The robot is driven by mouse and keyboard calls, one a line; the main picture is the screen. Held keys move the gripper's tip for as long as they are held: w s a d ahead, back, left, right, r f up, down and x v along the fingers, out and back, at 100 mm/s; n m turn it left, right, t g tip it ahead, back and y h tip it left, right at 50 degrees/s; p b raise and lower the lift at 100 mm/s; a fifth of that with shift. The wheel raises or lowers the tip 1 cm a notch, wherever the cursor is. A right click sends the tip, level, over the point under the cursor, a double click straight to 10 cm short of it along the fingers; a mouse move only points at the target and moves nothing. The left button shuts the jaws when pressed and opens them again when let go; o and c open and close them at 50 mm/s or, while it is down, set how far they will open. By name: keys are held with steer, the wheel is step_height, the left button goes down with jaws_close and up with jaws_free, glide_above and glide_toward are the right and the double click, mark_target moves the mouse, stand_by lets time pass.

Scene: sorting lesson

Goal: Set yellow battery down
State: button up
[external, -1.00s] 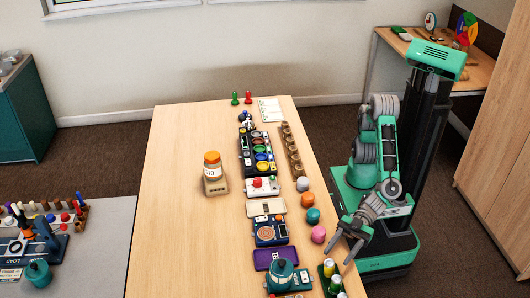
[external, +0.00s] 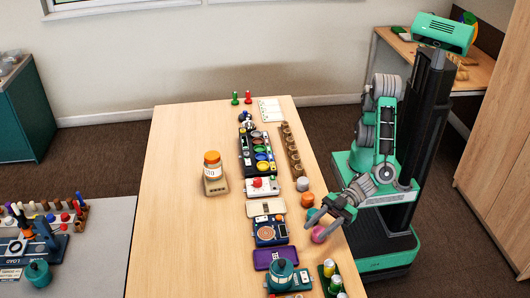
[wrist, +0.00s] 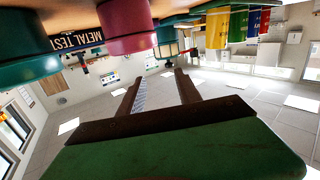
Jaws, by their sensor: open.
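A yellow cylinder (wrist: 216,27), likely the yellow battery, shows in the wrist view beside green, blue and red ones, all upside down in that picture. In the external view, a yellow-topped cylinder (external: 328,268) stands upright in a dark green holder (external: 323,283) at the table's near right edge; I cannot tell for sure that it is the same one.
Boxes and trays line the table's right half. The left half (external: 185,240) is mostly clear, apart from an orange-lidded jar (external: 212,165).

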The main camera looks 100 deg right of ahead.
steer(key=w+a+r+m+g+h+p, duration=0.2)
steer(key=w+a+r+m+h+p, duration=0.3)
steer(key=w+r+p, duration=0.6)
steer(key=n+g+h+b, duration=0.1)
steer(key=n+g+b, duration=0.1)
steer(key=n+g, duration=0.6)
glide_above(331, 261)
steer(key=s+d, duration=0.2)
step_height(331, 261, down, 8)
steer(key=m+g, duration=0.2)
steer(key=shift+t, duration=0.3)
steer(key=x, duration=0.7)
steer(key=shift+w+f, duration=0.15)
steer(key=shift+w, duration=0.15)
steer(key=shift+c, duration=0.4)
jaws_close()
